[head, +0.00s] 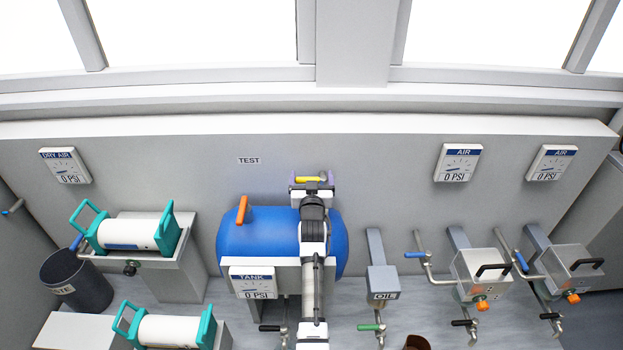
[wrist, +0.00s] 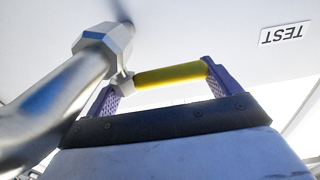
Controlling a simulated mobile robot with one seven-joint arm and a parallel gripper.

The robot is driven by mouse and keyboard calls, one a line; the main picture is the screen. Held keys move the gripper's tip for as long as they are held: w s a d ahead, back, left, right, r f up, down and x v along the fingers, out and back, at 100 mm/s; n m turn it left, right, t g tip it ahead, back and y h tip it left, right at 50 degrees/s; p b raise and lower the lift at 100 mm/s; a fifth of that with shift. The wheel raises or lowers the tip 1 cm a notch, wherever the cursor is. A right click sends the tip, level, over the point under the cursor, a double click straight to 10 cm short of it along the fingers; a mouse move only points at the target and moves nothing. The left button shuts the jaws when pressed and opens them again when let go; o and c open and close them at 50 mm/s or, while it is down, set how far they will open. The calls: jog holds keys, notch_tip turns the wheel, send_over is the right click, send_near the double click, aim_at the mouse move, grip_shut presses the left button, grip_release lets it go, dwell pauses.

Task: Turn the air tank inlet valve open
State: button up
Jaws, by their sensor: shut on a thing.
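The blue air tank (head: 258,240) is mounted in front of the grey wall, partly hidden behind my arm. A yellow valve handle (head: 308,180) shows just above the tank and looks like its inlet valve. In the wrist view, the yellow handle (wrist: 170,75) lies crosswise beside a silver hex fitting (wrist: 104,48) on a silver pipe (wrist: 50,105). My gripper (head: 310,182) has purple fingers, one at each end of the handle. It is shut on the handle lengthwise, also in the wrist view (wrist: 160,88). The handle's internal valve position cannot be told.
An orange lever (head: 242,209) stands up on the tank, left of my arm. The tank gauge (head: 253,282) reads 0 PSI. White cylinders with teal handles (head: 130,233) are at the left.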

jog(key=shift+s+d+n+y+b, duration=0.1)
jog(key=shift+d+n+y+b, duration=0.1)
jog(key=shift+n+y+b, duration=0.45)
jog(key=shift+f+y+b, duration=0.25)
jog(key=shift+y+b, duration=0.4)
jog(key=shift+b, duration=0.45)
jog(key=shift+s+n+y+b, duration=0.1)
jog(key=shift+n+y+b, duration=0.3)
jog(key=shift+b, duration=1.5)
jog(key=shift+s+r+n+g+y+b, duration=0.25)
jog(key=shift+n+y+b, duration=0.3)
jog(key=shift+b, duration=0.45)
jog(key=o, duration=1.1)
jog(key=shift+o, duration=0.2)
jog(key=shift+s, duration=0.15)
jog(key=b+v, duration=0.2)
jog(key=v, duration=1.1)
jog(key=shift+s+d+r, duration=0.1)
jog(key=shift+s+d, duration=0.05)
jog(key=shift+s, duration=0.1)
